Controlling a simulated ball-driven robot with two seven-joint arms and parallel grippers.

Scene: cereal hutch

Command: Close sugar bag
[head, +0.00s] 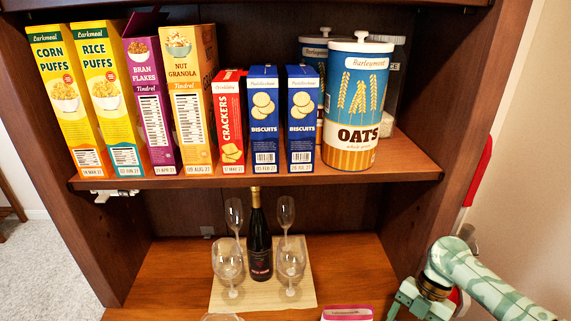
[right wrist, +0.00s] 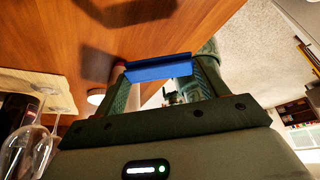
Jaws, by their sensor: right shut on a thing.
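The top of a pink and white packet (head: 347,313) shows at the bottom edge of the head view. It may be the sugar bag, but most of it is cut off, and I cannot tell whether its top is open or closed. My right gripper (head: 424,300) is to the right of it, low over the counter in the head view, apart from it. In the right wrist view, my right gripper (right wrist: 157,82) is shut on a blue bar-shaped piece (right wrist: 158,70), perhaps a clip, held crosswise between the fingertips. My left gripper is not in view.
A wine bottle (head: 260,240) and several glasses (head: 228,262) stand on a pale mat (head: 252,301) left of the packet. Cereal boxes (head: 190,100), biscuit boxes (head: 264,120) and an oats canister (head: 355,100) fill the shelf above. The hutch's right side wall (head: 455,130) is near my arm.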

